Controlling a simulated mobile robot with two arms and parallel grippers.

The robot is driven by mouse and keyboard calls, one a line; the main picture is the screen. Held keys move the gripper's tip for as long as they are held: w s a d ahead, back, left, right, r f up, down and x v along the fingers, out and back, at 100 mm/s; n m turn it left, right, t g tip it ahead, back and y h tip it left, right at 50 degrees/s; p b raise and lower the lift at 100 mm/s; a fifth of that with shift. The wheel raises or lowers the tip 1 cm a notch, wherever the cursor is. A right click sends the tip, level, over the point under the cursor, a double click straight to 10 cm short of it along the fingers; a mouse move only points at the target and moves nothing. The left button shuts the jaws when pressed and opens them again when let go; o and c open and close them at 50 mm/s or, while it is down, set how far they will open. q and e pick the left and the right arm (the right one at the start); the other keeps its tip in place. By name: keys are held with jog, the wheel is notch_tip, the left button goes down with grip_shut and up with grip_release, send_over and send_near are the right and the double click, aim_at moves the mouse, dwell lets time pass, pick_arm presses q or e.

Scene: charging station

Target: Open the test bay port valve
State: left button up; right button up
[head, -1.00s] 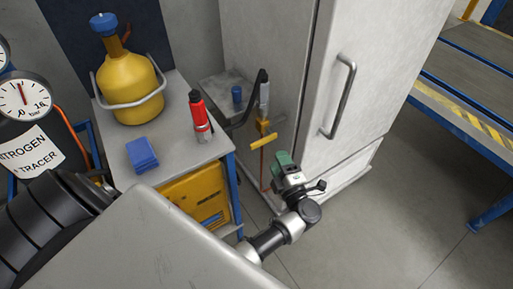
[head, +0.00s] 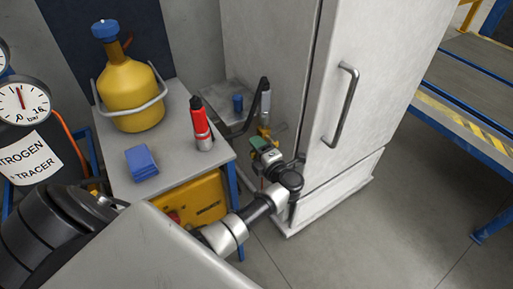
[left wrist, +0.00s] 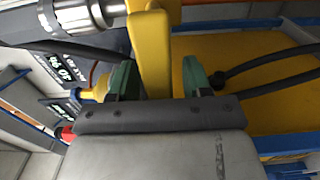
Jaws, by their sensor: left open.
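The test bay port valve has a yellow handle (head: 265,131), seen low beside the white cabinet and partly hidden by my gripper in the head view. A silver fitting (head: 265,97) with a black hose stands above it. In the left wrist view the yellow handle (left wrist: 152,50) reaches down between the two green fingers, with the silver fitting (left wrist: 88,13) at upper left. My left gripper (head: 260,145) is at the valve, its fingers (left wrist: 157,78) open on either side of the handle. I cannot tell whether either finger touches it. My right gripper is not in view.
The white cabinet (head: 370,60) with a bar handle stands close right of the gripper.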

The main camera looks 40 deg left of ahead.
pick_arm(q)
grip_shut()
dwell(0.3)
jog(key=shift+a+f, duration=0.1)
